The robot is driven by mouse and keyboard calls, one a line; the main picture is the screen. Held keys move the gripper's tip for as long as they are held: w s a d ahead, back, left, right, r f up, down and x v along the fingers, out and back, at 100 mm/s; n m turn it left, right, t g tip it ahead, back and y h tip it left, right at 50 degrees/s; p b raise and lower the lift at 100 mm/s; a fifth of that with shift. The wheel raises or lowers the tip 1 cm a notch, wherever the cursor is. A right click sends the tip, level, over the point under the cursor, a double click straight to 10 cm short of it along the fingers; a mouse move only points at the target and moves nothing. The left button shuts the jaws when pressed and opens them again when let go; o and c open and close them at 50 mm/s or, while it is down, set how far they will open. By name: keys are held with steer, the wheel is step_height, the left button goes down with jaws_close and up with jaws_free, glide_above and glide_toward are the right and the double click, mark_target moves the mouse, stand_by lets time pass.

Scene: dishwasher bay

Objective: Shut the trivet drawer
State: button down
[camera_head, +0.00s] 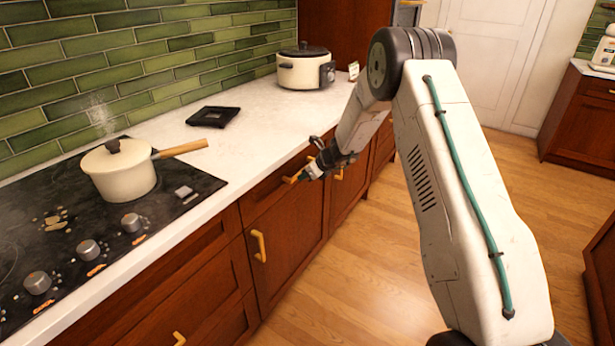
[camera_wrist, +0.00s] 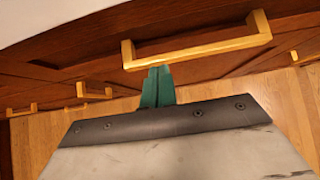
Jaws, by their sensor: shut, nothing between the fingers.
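The drawer front (camera_head: 262,196) under the counter, where my gripper is, is dark red-brown wood with a brass bar handle (camera_head: 292,179). I take it for the trivet drawer; no label shows. It looks flush or nearly so with the cabinet; a small gap cannot be ruled out. My gripper (camera_head: 306,175) is at the handle's right end. In the wrist view, the teal fingertips (camera_wrist: 157,82) are together and empty, just below the left part of the brass handle (camera_wrist: 205,47). Whether they touch the handle or drawer front is unclear. The drawer's inside is hidden.
The white counter (camera_head: 235,150) runs above, with a cream pot (camera_head: 118,172) on the black hob, a black tray (camera_head: 213,116) and a cream cooker (camera_head: 303,70). More brass-handled fronts flank the drawer. The wooden floor (camera_head: 335,275) beside the cabinets is clear.

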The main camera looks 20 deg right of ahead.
steer(key=shift+w+a+r, duration=0.25)
steer(key=shift+a, duration=0.05)
steer(key=s+d+r, duration=0.7)
steer(key=s, duration=0.2)
steer(key=s+a+r+n+g, duration=0.3)
steer(key=s+a+r+n, duration=0.2)
steer(key=s+n, duration=0.5)
steer(key=s+a+r+n+g, duration=0.4)
steer(key=s+n, duration=0.3)
steer(key=s, duration=0.6)
steer(key=s+r+n+h, duration=0.1)
steer(key=s+r+n, duration=0.3)
steer(key=s, duration=0.4)
steer(key=s+r+n+h, duration=0.2)
steer(key=s+r+n, duration=0.1)
steer(key=s, duration=0.6)
steer(key=s+r+n+t+h, duration=0.1)
steer(key=s+r+n, duration=0.3)
steer(key=s, duration=0.5)
steer(key=shift+a+r+n+h, duration=0.3)
steer(key=shift+r+h, duration=0.4)
steer(key=shift+r, duration=0.05)
